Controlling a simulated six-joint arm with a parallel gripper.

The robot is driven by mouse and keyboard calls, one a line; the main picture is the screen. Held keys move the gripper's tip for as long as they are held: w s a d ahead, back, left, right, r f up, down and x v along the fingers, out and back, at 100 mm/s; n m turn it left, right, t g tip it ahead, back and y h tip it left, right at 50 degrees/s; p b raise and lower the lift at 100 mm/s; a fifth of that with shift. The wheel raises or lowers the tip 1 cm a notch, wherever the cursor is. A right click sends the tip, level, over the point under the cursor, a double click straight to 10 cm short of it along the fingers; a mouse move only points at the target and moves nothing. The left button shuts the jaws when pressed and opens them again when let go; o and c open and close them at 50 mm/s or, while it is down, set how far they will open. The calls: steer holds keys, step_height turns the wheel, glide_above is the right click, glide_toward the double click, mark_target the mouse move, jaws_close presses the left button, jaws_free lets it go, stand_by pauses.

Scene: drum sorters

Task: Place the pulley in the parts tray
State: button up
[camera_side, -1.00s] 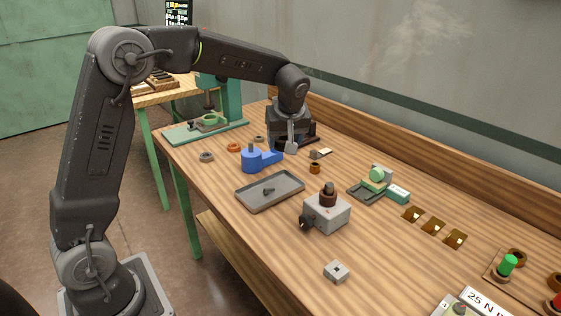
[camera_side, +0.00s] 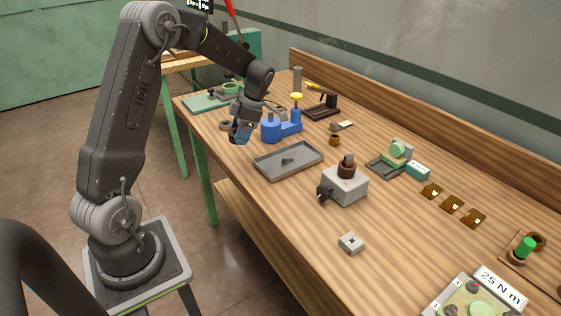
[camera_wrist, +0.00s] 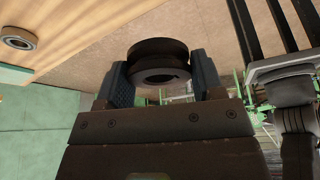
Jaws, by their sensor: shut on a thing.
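My gripper (camera_side: 240,136) hangs above the table's near edge, left of the parts tray and the blue fixture in the side view. In the wrist view its two blue-grey fingers (camera_wrist: 160,78) are shut on the pulley (camera_wrist: 158,52), a dark brown grooved wheel with a central hole. The parts tray (camera_side: 306,155) is a shallow grey rectangle on the table.
The blue fixture (camera_side: 272,129) stands just behind the tray. A grey block with a brown post (camera_side: 346,187) stands to the tray's right. A small grey square block (camera_side: 351,243) sits nearer the front.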

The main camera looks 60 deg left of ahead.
glide_above(271, 169)
steer(key=w, duration=0.1)
step_height(271, 169, down, 6)
steer(key=shift+d+r, duration=0.15)
steer(key=shift+f, duration=1.95)
steer(key=shift+f, duration=0.2)
